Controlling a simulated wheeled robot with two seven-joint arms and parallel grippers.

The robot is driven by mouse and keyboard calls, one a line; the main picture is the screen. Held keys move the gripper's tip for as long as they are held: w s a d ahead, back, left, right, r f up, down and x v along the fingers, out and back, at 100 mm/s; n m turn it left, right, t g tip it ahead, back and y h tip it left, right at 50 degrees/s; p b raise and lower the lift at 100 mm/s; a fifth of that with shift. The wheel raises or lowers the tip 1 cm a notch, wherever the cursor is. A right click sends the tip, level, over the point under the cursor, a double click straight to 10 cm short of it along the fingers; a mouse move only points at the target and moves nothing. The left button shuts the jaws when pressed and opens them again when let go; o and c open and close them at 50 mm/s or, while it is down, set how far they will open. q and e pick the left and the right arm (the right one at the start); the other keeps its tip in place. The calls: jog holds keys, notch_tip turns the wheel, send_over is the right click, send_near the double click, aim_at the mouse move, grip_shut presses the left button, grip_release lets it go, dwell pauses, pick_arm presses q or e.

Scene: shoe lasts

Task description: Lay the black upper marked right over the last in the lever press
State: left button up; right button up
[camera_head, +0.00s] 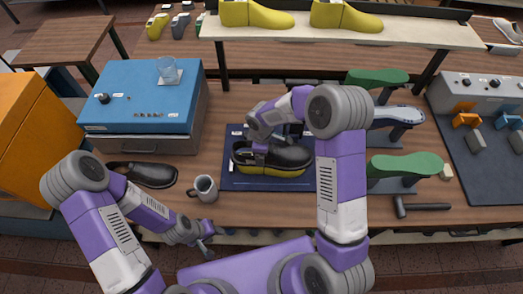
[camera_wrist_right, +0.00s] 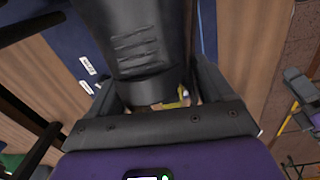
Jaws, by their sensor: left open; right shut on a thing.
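A black upper (camera_head: 285,156) lies over a yellow last (camera_head: 272,171) on a dark blue mat (camera_head: 240,184) at the middle of the table. Yellow shows along its lower edge. My right gripper (camera_head: 260,149) is shut on this upper from above; in the right wrist view the black upper (camera_wrist_right: 140,45) fills the space between the fingers. My arm hides the far side, and I cannot make out a press lever. A second black upper (camera_head: 143,174) lies at the left. I cannot read a right or left mark on either. My left gripper (camera_head: 207,240) is open and empty near the front edge.
A grey mug (camera_head: 205,189) stands between the left upper and the mat. A blue box (camera_head: 140,95) carries a glass (camera_head: 168,69). Green lasts (camera_head: 405,164) and a hammer (camera_head: 420,207) are at right. Yellow lasts (camera_head: 256,14) stand on the shelf (camera_head: 300,36).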

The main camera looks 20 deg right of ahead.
jog(key=shift+f+b, duration=2.95)
jog(key=shift+f, duration=1.1)
jog(key=shift+f+b, duration=0.5)
jog(key=shift+f, duration=0.05)
jog(key=o, duration=1)
jog(key=shift+r+p, duration=0.3)
jog(key=shift+r, duration=3.5)
jog(key=shift+r, duration=0.1)
